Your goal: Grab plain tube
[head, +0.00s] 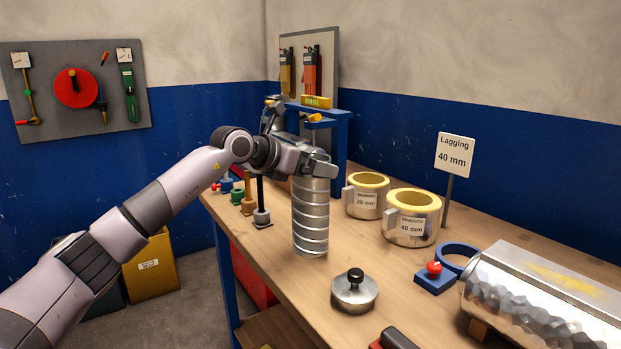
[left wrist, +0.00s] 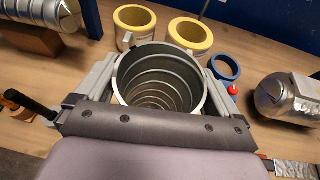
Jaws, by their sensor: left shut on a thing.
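The plain tube (head: 311,215) is a bare silver metal duct with spiral seams, upright over the workbench. My left gripper (head: 318,166) is shut on it at its upper end. In the left wrist view, the fingers of my left gripper (left wrist: 160,72) lie on either side of the tube's open round mouth. I look down into the empty, ribbed inside of the tube (left wrist: 163,92). I cannot tell whether its lower end touches the bench. My right gripper is not in view.
Two yellow-and-silver lagging rings (head: 367,196) (head: 411,218) stand right of the tube on the workbench (head: 285,268). A lidded metal disc (head: 354,293) lies in front. Small posts (head: 261,215) stand left.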

